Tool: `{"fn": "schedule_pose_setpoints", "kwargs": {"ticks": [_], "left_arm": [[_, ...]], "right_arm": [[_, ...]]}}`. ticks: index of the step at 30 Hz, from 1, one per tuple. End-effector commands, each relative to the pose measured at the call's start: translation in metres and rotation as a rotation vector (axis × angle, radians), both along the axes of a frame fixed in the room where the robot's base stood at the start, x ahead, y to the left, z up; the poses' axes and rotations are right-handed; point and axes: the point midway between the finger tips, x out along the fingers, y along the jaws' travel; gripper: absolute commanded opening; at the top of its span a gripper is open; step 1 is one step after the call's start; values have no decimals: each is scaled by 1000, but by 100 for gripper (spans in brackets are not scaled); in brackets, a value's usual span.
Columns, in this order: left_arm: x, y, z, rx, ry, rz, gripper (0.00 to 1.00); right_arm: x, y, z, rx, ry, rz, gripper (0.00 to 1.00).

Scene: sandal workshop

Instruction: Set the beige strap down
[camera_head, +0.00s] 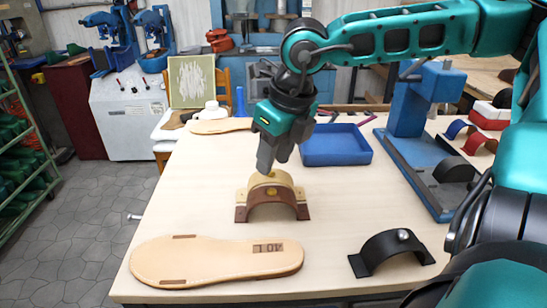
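The beige strap (283,178) is a small arch near the middle of the table, directly behind and against a brown strap (262,212); I cannot tell whether it rests on it or stands behind it. My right gripper (270,163) comes down from above, its dark fingertips at the top of the beige strap. The fingers overlap in this view, so whether they grip the strap is unclear. My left gripper is not in view.
A beige sole (215,262) lies at the front left, and a black strap (391,252) stands at the front right. A blue tray (336,158) and a blue press (408,105) stand behind to the right. The table is bare left of the straps.

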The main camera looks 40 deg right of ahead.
Motion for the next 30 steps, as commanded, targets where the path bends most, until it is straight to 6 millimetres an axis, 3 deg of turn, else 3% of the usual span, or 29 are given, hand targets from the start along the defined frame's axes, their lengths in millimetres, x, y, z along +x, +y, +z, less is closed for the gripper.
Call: {"fn": "schedule_pose_setpoints", "kwargs": {"ticks": [9,15,30], "left_arm": [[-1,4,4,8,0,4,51],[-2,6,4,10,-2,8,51],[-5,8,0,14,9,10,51]], "right_arm": [[-15,-3,64,0,-6,0,39],[-23,-4,94,-1,-4,0,39],[-27,-5,104,0,0,1,39]]}}
